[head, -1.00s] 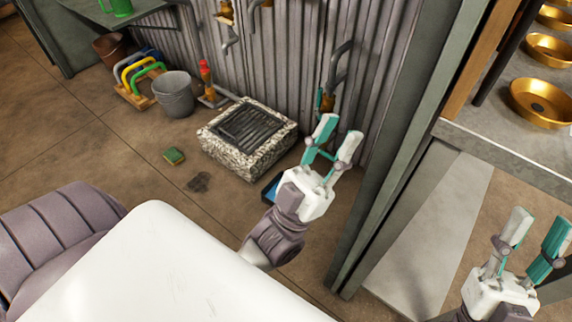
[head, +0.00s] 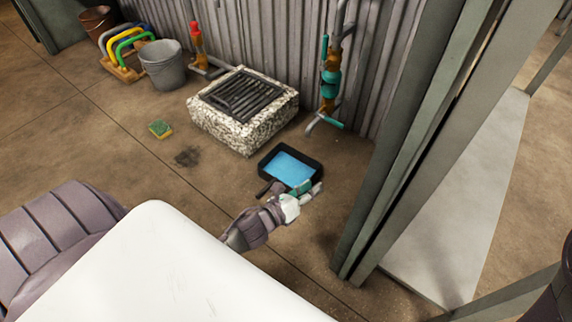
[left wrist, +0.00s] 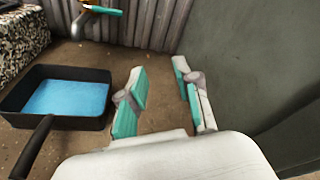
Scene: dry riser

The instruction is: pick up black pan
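The black pan (head: 266,171) lies on the floor in front of the stone block, square, with a blue inside and a short dark handle. In the left wrist view the pan (left wrist: 62,123) is at the left, its handle pointing down toward the near edge. My left gripper (head: 308,188) is low, at the pan's near right side, covering part of it in the head view. In the left wrist view my left gripper (left wrist: 160,68) is open, with nothing between its fingers, and the pan lies left of them. My right gripper is out of view.
A stone block with a grate (head: 244,110) stands behind the pan. A valve pipe (head: 330,85) runs along the corrugated wall, and a green post (head: 400,160) rises at the right. A sponge (head: 160,129) and a grey bucket (head: 163,66) are further left.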

